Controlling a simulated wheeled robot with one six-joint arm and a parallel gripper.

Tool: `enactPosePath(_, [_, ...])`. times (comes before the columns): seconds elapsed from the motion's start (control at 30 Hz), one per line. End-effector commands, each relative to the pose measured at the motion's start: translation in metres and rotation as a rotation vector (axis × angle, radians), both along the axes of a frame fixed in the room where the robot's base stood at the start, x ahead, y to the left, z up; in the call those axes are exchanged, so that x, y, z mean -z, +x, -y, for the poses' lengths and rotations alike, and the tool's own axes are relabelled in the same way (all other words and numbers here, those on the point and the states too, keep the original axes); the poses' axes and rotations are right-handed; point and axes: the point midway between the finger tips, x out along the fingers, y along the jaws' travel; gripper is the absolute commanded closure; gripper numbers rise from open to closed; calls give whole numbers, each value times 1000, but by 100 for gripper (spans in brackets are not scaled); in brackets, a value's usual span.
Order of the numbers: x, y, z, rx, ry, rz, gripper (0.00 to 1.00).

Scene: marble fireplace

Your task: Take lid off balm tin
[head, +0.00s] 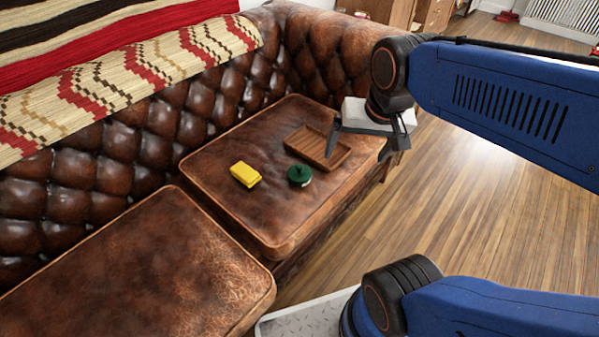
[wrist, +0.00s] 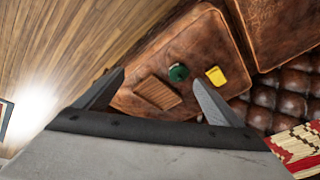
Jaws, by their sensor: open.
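The balm tin looks to be the small round dark green tin (head: 299,176) with a knob on top, sitting on the brown leather sofa cushion. It also shows in the wrist view (wrist: 178,73), between my fingers and beyond them. Its lid appears to be on, though the seam is too small to make out. My gripper (head: 361,150) is open and empty, held in the air above the cushion's right side, up and to the right of the tin. In the wrist view both fingers of my gripper (wrist: 160,92) are spread apart with nothing between them.
A brown slatted wooden tray (head: 318,146) lies just behind and right of the tin, empty. A yellow block-like object (head: 245,175) lies to its left. The tufted sofa back (head: 190,125) rises behind the cushion (head: 290,225). The cushion's front part is clear.

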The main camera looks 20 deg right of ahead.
Motion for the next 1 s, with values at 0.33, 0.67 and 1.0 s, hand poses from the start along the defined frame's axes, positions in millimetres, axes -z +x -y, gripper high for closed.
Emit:
enactPosePath(0.33, [7,76,-15,405,119,-116,11])
enactPosePath(0.67, [32,148,-35,808,186,-210,11])
enactPosePath(1.0, [72,212,-57,1194,208,-276,11])
